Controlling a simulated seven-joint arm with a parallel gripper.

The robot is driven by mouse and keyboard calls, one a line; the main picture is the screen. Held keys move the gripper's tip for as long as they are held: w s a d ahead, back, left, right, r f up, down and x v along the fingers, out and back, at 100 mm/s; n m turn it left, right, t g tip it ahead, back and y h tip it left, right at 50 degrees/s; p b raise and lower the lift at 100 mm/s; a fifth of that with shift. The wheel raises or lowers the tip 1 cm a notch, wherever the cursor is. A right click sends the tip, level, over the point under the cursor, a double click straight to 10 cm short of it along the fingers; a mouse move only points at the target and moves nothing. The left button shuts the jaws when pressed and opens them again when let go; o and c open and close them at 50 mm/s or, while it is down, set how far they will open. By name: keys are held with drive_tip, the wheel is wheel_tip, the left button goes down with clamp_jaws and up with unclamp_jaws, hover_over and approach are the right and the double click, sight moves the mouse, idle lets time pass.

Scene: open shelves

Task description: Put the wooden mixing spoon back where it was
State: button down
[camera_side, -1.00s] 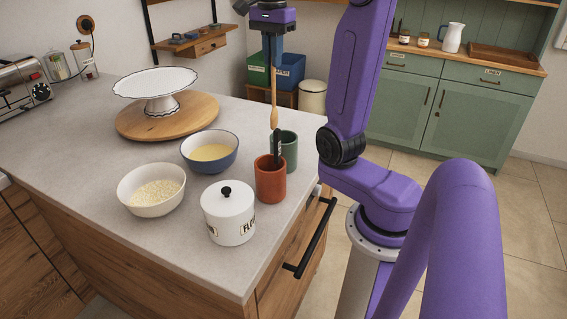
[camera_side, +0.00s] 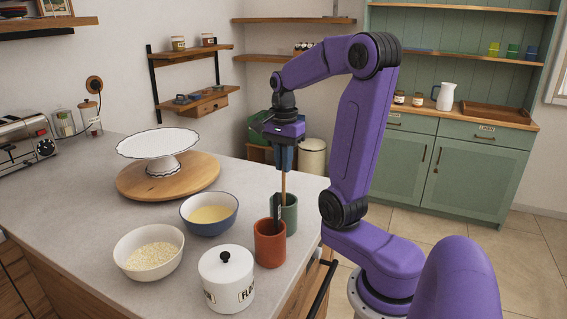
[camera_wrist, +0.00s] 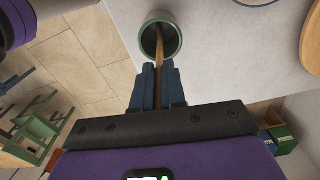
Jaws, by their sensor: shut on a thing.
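My gripper (camera_side: 284,158) is shut on the handle of the wooden mixing spoon (camera_side: 284,185), which hangs upright below it. The spoon's lower end is inside the green crock (camera_side: 291,217) and its tip is hidden there. In the wrist view the spoon (camera_wrist: 159,48) runs from between my fingers (camera_wrist: 158,70) into the mouth of the green crock (camera_wrist: 179,42). A terracotta crock (camera_side: 270,247) with a black utensil (camera_side: 277,206) stands just in front of the green one in the side view.
On the counter stand a white flour canister (camera_side: 226,284), a white bowl (camera_side: 149,260), a blue bowl (camera_side: 209,222) and a cake stand (camera_side: 158,146) on a round board (camera_side: 135,183). The counter's right edge lies close beside the crocks.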

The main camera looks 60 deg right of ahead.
drive_tip(key=shift+f, duration=0.35)
drive_tip(key=c, duration=1.2)
unclamp_jaws()
wheel_tip(320, 180, up, 12)
drive_tip(key=shift+r, duration=0.15)
